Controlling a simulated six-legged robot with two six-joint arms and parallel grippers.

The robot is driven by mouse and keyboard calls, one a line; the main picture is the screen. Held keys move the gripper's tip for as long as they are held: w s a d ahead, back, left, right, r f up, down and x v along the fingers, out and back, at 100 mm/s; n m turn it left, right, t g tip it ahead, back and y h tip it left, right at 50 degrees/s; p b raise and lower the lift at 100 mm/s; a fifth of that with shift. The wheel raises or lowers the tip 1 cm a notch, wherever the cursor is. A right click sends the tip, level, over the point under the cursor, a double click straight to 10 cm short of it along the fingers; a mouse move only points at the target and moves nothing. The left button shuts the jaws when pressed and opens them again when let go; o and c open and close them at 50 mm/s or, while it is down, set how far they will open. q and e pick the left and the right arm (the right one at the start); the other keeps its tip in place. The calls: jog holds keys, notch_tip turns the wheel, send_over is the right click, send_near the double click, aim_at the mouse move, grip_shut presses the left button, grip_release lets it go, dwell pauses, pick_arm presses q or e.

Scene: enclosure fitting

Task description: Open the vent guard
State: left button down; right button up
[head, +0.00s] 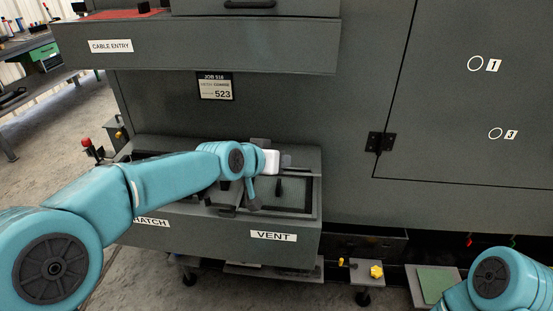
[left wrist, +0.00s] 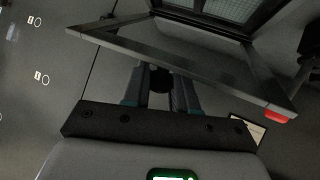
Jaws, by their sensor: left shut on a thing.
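The vent guard (left wrist: 180,62) is a dark flat frame with a red tab at one corner in the left wrist view. A pale mesh (left wrist: 222,8) shows beyond it. My left gripper (left wrist: 160,88) is shut on a dark knob-like grip (left wrist: 160,77) at the near side of the frame; the fingers partly hide it. In the head view my left arm reaches over the box marked VENT (head: 273,236), and its wrist hides part of the guard there. I cannot tell how far the guard is tilted. My right gripper is not in view; only part of that arm shows.
A ledge marked CABLE ENTRY (head: 110,46) overhangs the box. A HATCH label (head: 152,222) is left of VENT. A hinged panel (head: 465,100) stands at right. A yellow knob (head: 376,271) and a green pad (head: 437,284) sit low at right.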

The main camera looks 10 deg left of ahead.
pick_arm(q)
jog(key=c, duration=1)
grip_release()
jog(key=v, duration=1.6)
jog(key=shift+s+a, duration=0.1)
